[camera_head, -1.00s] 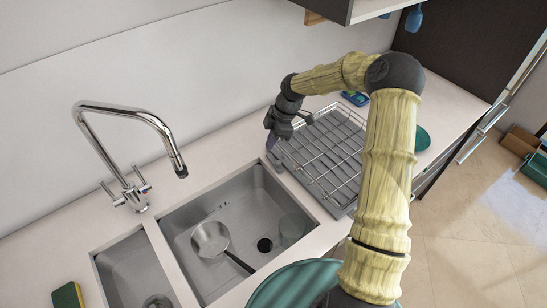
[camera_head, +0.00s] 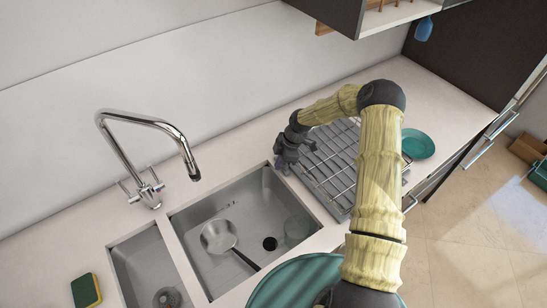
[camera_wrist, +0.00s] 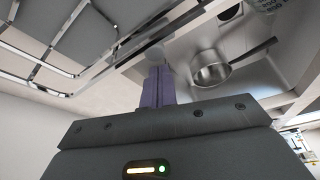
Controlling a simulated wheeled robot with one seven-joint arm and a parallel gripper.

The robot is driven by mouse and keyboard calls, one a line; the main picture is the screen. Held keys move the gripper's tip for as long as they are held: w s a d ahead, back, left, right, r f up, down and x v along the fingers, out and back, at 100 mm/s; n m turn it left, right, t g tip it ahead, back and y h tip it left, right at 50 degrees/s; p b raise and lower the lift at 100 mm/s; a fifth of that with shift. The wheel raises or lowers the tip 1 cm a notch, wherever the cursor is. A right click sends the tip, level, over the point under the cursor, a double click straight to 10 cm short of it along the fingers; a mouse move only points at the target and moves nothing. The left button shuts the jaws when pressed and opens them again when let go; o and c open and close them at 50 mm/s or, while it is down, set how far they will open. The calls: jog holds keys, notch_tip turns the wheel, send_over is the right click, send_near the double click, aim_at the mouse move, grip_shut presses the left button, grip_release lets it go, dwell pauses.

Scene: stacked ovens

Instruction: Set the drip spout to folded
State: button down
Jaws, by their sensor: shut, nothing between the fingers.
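The dish rack (camera_head: 335,185), a wire grid over a grey tray, sits on the counter right of the sink. Its drip spout cannot be made out clearly; the sink-side end of the tray is partly hidden by my gripper. My gripper (camera_head: 283,166) is low at the rack's left end, by the sink's back right corner. In the wrist view its purple fingers (camera_wrist: 158,88) are together and empty, pointing down past the rack's wires towards the sink edge. A small pale grey piece shows just beyond the fingertips; I cannot tell whether it is the spout or whether they touch.
The sink (camera_head: 190,225) holds a metal pan (camera_head: 218,236) and a clear glass. A tall faucet (camera_head: 150,122) stands behind it. A sponge (camera_head: 86,291) lies at the front left. A green plate (camera_head: 418,145) is right of the rack. A cabinet hangs above the rack.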

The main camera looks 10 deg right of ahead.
jog(key=shift+d, duration=0.3)
jog(key=shift+d+f, duration=0.1)
jog(key=shift+w+f+b, duration=0.1)
jog(key=shift+b, duration=0.25)
jog(key=shift+d+b, duration=0.25)
jog(key=shift+b, duration=0.15)
jog(key=shift+d+b, duration=0.4)
jog(key=shift+b, duration=0.2)
jog(key=shift+d, duration=0.1)
jog(key=shift+d, duration=0.1)
